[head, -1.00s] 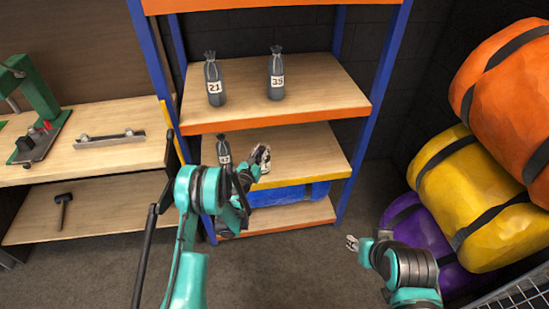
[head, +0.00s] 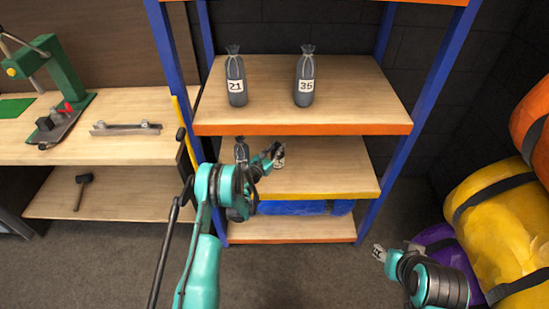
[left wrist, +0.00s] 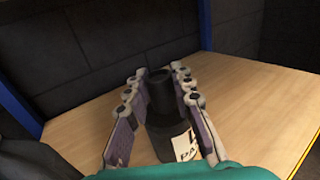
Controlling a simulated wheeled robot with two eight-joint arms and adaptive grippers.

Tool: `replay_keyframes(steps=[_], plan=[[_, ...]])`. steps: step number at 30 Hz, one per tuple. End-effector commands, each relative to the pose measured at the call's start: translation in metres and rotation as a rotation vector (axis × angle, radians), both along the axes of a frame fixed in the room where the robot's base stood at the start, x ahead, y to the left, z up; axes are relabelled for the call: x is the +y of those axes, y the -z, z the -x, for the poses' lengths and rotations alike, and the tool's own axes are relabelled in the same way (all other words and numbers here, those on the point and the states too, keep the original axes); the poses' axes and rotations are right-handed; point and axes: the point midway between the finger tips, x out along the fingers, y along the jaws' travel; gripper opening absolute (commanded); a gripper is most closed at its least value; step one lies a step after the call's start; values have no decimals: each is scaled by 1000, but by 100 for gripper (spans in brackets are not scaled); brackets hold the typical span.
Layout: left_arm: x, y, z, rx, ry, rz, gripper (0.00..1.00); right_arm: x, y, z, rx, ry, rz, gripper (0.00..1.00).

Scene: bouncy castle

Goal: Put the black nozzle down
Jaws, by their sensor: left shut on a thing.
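The black nozzle (left wrist: 159,115) is a dark cylinder with a narrower round top and a white label low on its side. In the left wrist view it stands roughly upright between the two fingers of my left gripper (left wrist: 162,85), which is shut on it. In the head view my left gripper (head: 279,157) is over the middle shelf (head: 335,180), and the nozzle is mostly hidden there. I cannot tell whether its base touches the shelf. My right gripper (head: 379,253) is low at the right, away from the shelves; its fingers are too small to judge.
A grey bag (head: 241,150) is partly hidden behind my left arm on the middle shelf. Bags marked 21 (head: 236,78) and 35 (head: 304,78) stand on the upper shelf (head: 350,100). A blue item (head: 300,207) lies below. The middle shelf's right part is clear.

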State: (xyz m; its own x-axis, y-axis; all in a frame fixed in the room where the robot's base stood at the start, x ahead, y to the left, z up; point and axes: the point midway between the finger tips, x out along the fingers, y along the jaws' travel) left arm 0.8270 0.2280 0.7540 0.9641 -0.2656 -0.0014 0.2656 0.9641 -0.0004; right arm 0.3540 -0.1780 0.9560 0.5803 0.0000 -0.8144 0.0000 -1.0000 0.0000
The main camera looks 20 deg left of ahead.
Motion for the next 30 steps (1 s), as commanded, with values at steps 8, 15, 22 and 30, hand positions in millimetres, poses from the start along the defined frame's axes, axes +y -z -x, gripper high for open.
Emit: replay_keyframes(steps=[8, 15, 22, 30], plan=[[22, 17, -5, 0, 1, 0, 0, 0, 10, 0, 0, 0, 0, 40], [22, 52, -5, 0, 1, 0, 0, 0, 29, 0, 0, 0, 0, 40], [21, 53, -5, 0, 1, 0, 0, 0, 27, 0, 0, 0, 0, 40], [21, 56, -5, 0, 1, 0, 44, 0, 27, 0, 0, 0, 0, 40]])
